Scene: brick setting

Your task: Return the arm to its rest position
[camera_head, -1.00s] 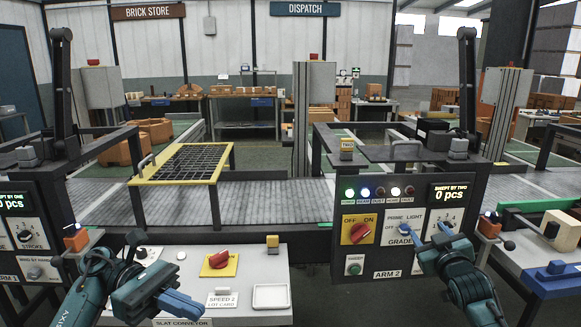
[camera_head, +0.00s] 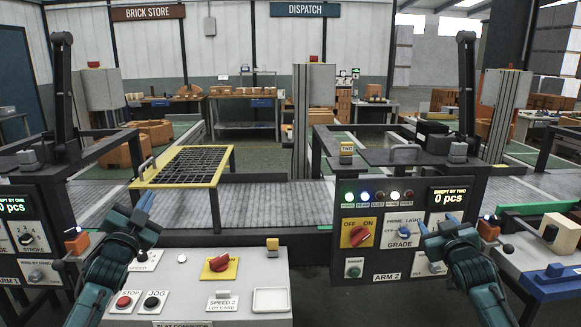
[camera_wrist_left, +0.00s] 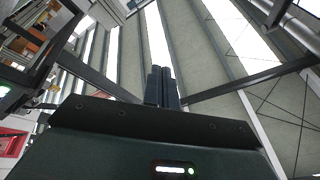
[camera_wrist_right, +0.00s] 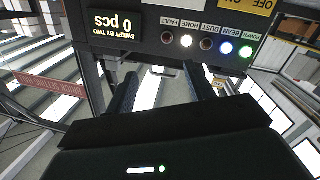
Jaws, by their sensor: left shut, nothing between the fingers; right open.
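My left gripper (camera_head: 146,201) is raised over the left end of the slat conveyor panel, fingers pointing up and away. In the left wrist view its two fingers (camera_wrist_left: 162,87) lie together, shut and empty. My right gripper (camera_head: 435,228) is in front of the ARM 2 panel (camera_head: 375,262), beside the GRADE knob (camera_head: 404,232), fingers pointing up. In the right wrist view its fingers (camera_wrist_right: 162,90) are spread apart with nothing between them. I cannot tell whether the right fingers touch the panel.
The slat conveyor panel (camera_head: 190,290) carries STOP (camera_head: 124,301) and JOG (camera_head: 153,300) buttons, a red switch (camera_head: 219,263) and a white tray (camera_head: 269,300). A yellow-framed grate (camera_head: 186,165) stands over the conveyor (camera_head: 275,203). A blue fixture (camera_head: 551,276) lies at the right.

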